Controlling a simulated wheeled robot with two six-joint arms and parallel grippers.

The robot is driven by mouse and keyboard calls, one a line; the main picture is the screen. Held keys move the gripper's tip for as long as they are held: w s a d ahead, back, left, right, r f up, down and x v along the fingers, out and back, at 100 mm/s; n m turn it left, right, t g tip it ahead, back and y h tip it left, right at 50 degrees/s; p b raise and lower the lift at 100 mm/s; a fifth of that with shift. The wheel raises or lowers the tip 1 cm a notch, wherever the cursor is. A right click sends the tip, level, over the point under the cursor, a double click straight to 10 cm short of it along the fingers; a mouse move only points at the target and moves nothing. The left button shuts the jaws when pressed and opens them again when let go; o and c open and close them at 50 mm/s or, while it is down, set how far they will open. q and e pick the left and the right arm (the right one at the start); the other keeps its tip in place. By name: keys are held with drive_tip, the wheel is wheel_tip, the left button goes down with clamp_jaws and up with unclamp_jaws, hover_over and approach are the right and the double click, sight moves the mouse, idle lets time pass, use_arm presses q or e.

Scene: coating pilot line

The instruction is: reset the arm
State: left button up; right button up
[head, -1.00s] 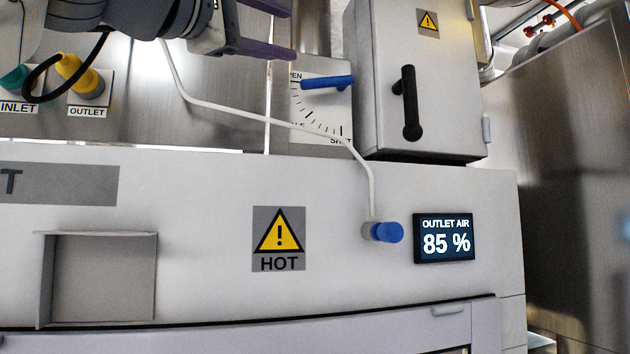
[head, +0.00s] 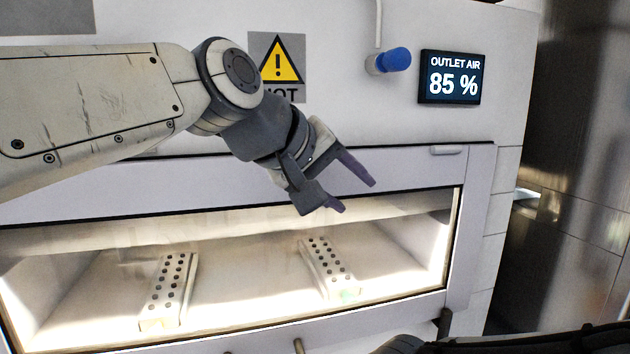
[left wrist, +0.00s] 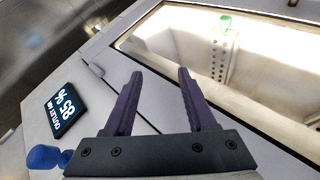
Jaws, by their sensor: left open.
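My left gripper (head: 356,195) is open and empty. It hangs in front of the oven's upper window frame, below and left of the blue knob. In the left wrist view its two dark purple fingers (left wrist: 160,74) stand apart with nothing between them. My left arm (head: 100,105) comes in from the left and covers part of the HOT sign. My right gripper does not show in either view.
The lit oven window (head: 240,265) shows two perforated rails (head: 168,288) inside. The blue knob (head: 395,61) and the OUTLET AIR display (head: 453,78), reading 85 %, are on the white panel. A steel cabinet (head: 580,180) stands at the right.

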use_arm(q)
drive_tip(key=s+a+f+m+g+y+b, duration=0.15)
drive_tip(key=s+f, duration=0.25)
drive_tip(key=f, duration=0.6)
drive_tip(key=s+f+m+g+y, duration=0.1)
drive_tip(key=s+f+m+g, duration=0.25)
drive_tip(key=f, duration=0.65)
drive_tip(key=s+a+f+m+g+y, duration=0.1)
drive_tip(key=s+a+f+m+y, duration=0.1)
drive_tip(key=s+a+f, duration=0.2)
drive_tip(key=s+a+f+m+g+y+b, duration=0.1)
drive_tip(key=s+a+f+m+g+y, duration=0.1)
drive_tip(key=s+f, duration=0.8)
drive_tip(key=shift+a+f+m, duration=0.6)
drive_tip(key=shift+a+f, duration=0.25)
drive_tip(key=shift+w, duration=0.1)
